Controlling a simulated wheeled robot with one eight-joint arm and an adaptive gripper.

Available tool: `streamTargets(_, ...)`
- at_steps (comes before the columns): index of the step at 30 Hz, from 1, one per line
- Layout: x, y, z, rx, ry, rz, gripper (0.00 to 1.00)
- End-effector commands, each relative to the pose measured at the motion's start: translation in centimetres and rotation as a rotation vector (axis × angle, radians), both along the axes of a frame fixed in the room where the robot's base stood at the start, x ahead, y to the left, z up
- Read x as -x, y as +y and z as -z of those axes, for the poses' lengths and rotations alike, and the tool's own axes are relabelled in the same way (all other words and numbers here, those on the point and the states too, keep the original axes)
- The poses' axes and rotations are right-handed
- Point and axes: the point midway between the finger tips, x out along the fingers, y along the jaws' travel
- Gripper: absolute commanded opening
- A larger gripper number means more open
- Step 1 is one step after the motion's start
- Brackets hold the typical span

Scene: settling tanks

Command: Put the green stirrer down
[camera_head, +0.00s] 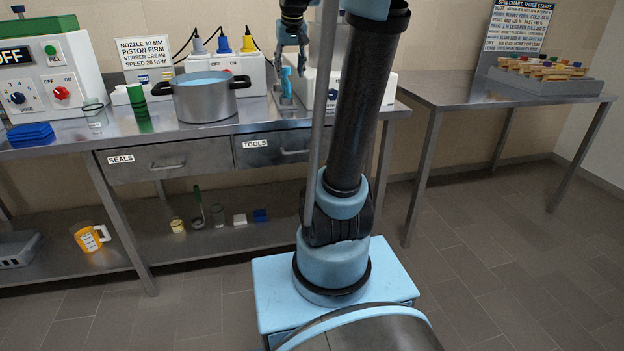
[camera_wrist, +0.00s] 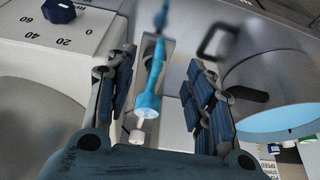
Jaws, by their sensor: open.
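My gripper (camera_head: 291,62) is over the back bench, pointing down, to the right of the steel pot. In the wrist view my gripper (camera_wrist: 160,88) is open, with one finger on each side of a blue tool (camera_wrist: 147,104) with a white end. No contact shows between the fingers and this tool. The blue tool (camera_head: 286,84) also shows in the head view, upright in a narrow holder below my gripper. A thin green rod (camera_head: 198,202), possibly the green stirrer, stands leaning on the lower shelf. No green stirrer is in my gripper.
The steel pot (camera_head: 204,101) stands just left of my gripper, its handle close by; the pot (camera_wrist: 265,85) fills the right of the wrist view. White dial machines (camera_head: 230,70) stand behind. A rack (camera_head: 545,78) is on the right table, whose front is clear.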

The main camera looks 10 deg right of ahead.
Motion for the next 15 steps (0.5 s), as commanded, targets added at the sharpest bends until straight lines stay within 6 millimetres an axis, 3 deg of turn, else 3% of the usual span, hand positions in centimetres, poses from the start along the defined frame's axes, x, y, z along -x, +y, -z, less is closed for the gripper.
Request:
streamTargets(3,4.8,0.0,2.7,0.001,0.023,-0.002,0.48)
streamTargets(15,19.3,0.0,13.6,0.005,0.103,-0.007,0.48)
